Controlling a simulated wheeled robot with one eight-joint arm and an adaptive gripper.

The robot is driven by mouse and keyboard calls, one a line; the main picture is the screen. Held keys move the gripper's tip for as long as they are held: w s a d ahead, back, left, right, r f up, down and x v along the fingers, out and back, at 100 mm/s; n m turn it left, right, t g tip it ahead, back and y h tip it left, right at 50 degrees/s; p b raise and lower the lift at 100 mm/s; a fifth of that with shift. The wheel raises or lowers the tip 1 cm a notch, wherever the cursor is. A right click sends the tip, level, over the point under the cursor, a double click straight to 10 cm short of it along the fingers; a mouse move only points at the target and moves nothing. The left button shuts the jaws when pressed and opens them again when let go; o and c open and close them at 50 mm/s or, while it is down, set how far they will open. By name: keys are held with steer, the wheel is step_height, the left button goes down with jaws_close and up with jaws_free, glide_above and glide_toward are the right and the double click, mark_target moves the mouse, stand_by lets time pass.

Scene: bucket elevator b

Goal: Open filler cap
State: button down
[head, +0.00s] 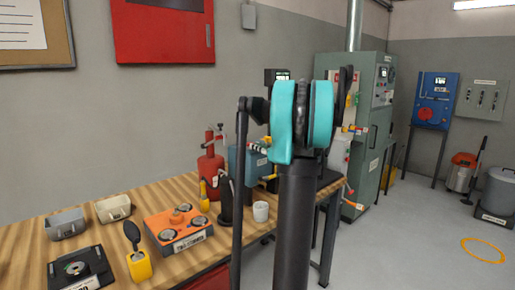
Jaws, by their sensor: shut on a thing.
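I cannot pick out the filler cap for certain in the head view. My own arm stands in the middle of the picture, with a dark upright link and turquoise joint covers. It hides part of the bench's right end and what stands there. My gripper does not show; it appears to be hidden behind the arm. A blue box (238,163) stands on the bench just left of the arm, partly covered by it. A white and grey unit with coloured handles (340,150) shows just right of the arm.
A green cabinet (371,130) stands behind. Floor at right (430,225) is mostly clear.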

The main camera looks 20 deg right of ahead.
mark_target(249, 143)
steer(key=shift+r, duration=0.15)
steer(key=r+g, duration=0.1)
steer(key=g, duration=0.1)
steer(key=r+g+h, duration=0.1)
steer(key=shift+w+a+r+g, duration=0.1)
steer(key=shift+w+r+g, duration=0.2)
steer(key=shift+g, duration=0.1)
steer(key=g, duration=0.1)
steer(key=w+r+g+h, duration=0.1)
steer(key=shift+a+r+g, duration=0.2)
steer(key=shift+r+g, duration=0.1)
steer(key=g, duration=0.1)
steer(key=w+r+g+h, duration=0.1)
steer(key=shift+w+a+r+g, duration=0.1)
steer(key=shift+a+g, duration=0.1)
steer(key=shift+g, duration=0.2)
steer(key=w+g+h, duration=0.1)
steer(key=g, duration=0.1)
steer(key=w+r+g, duration=0.1)
steer(key=shift+w+a+r+g+h, duration=0.15)
steer(key=shift+a+g+h, duration=0.25)
steer(key=shift+w+a+r+g+h, duration=0.1)
steer(key=shift+w+a+g+h, duration=0.1)
steer(key=shift+w+g, duration=0.3)
steer(key=shift+w+a+g+h, duration=0.1)
steer(key=shift+w+g+h, duration=0.1)
steer(key=shift+g, duration=0.5)
steer(key=shift+w+a+g+h, duration=0.25)
steer(key=shift+w+g+h, duration=0.15)
steer(key=shift+w+g, duration=0.5)
